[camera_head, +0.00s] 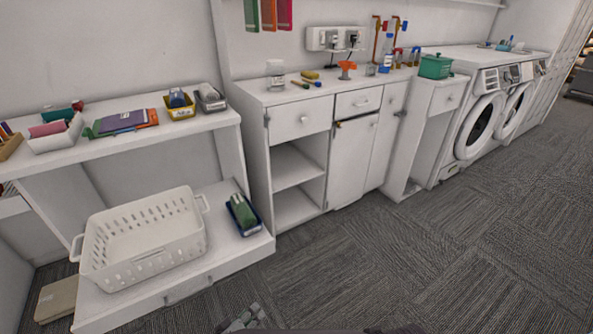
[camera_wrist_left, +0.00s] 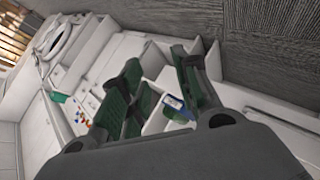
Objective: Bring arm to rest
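My left gripper (camera_head: 243,319) shows only in part at the bottom edge of the head view, low over the carpet and in front of the white shelf unit. In the left wrist view its two dark green-padded fingers (camera_wrist_left: 157,62) stand apart, so it is open. A small blue and white thing (camera_wrist_left: 176,108) shows between and beyond the fingers; nothing appears gripped. Most of my left arm is hidden below the head view. My right gripper cannot be made out in either view.
A low white shelf holds a white basket (camera_head: 145,238) and a blue tray (camera_head: 259,222) with a green item. White cabinets (camera_head: 300,118), a green box (camera_head: 436,67) and washing machines (camera_head: 483,125) line the wall. The carpet (camera_head: 400,255) to the right is clear.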

